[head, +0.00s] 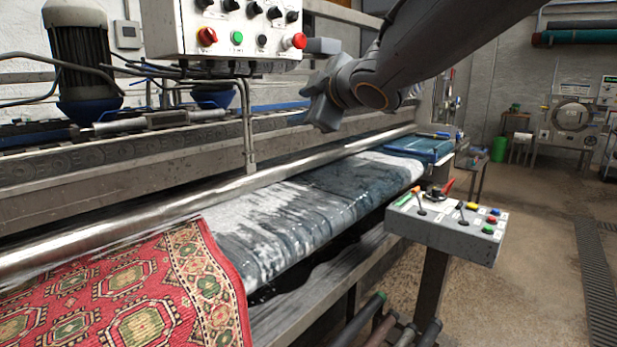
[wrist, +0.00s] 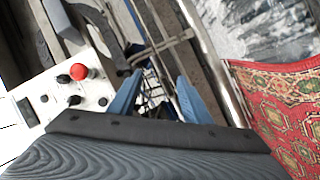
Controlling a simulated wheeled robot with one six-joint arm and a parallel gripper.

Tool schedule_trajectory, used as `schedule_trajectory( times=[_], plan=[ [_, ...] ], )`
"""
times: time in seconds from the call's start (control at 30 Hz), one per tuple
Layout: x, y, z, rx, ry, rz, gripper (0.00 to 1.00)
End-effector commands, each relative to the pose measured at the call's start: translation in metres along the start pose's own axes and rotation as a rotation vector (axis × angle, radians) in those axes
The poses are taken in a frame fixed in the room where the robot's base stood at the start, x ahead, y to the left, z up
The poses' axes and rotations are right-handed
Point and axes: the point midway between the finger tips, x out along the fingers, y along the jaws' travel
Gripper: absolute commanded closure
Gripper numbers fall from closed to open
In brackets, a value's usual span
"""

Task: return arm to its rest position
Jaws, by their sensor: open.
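My arm (head: 425,45) reaches in from the top right of the head view. Its wrist hangs above the machine's roller, close to the hanging control box; I cannot make out the fingertips there. In the wrist view my gripper (wrist: 157,97) shows two blue fingers spread apart with nothing held between them. Beyond the fingers are machine rails and frame parts.
The white control box (head: 222,35) is just left of my wrist. A metal roller (head: 140,223) and wet belt (head: 300,205) lie below, with a red patterned rug (head: 130,290) at lower left. A button console (head: 447,232) stands right. Floor (head: 545,265) is open farther right.

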Motion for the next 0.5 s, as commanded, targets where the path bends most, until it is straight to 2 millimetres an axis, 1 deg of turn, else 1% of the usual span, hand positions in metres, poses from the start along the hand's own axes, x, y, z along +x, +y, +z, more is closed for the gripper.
schedule_trajectory(
  times=[0.03,0.07,0.1,0.17,0.2,0.27,0.3,0.37,0.4,0.47,0.5],
  plan=[
    [0.0,-0.015,0.034,0.075,-0.084,-0.021,0.56],
    [-0.001,-0.025,0.053,0.122,-0.133,-0.033,0.56],
    [-0.004,-0.038,0.077,0.181,-0.198,-0.048,0.56],
    [-0.011,-0.059,0.113,0.272,-0.295,-0.071,0.56],
    [-0.017,-0.075,0.135,0.333,-0.362,-0.088,0.56],
    [-0.029,-0.1,0.167,0.423,-0.461,-0.113,0.56],
    [-0.038,-0.117,0.186,0.485,-0.526,-0.129,0.56],
    [-0.055,-0.144,0.213,0.575,-0.626,-0.154,0.56],
    [-0.067,-0.164,0.229,0.637,-0.693,-0.172,0.56],
    [-0.088,-0.193,0.25,0.73,-0.795,-0.199,0.56],
    [-0.103,-0.213,0.262,0.793,-0.862,-0.217,0.56]
  ],
)
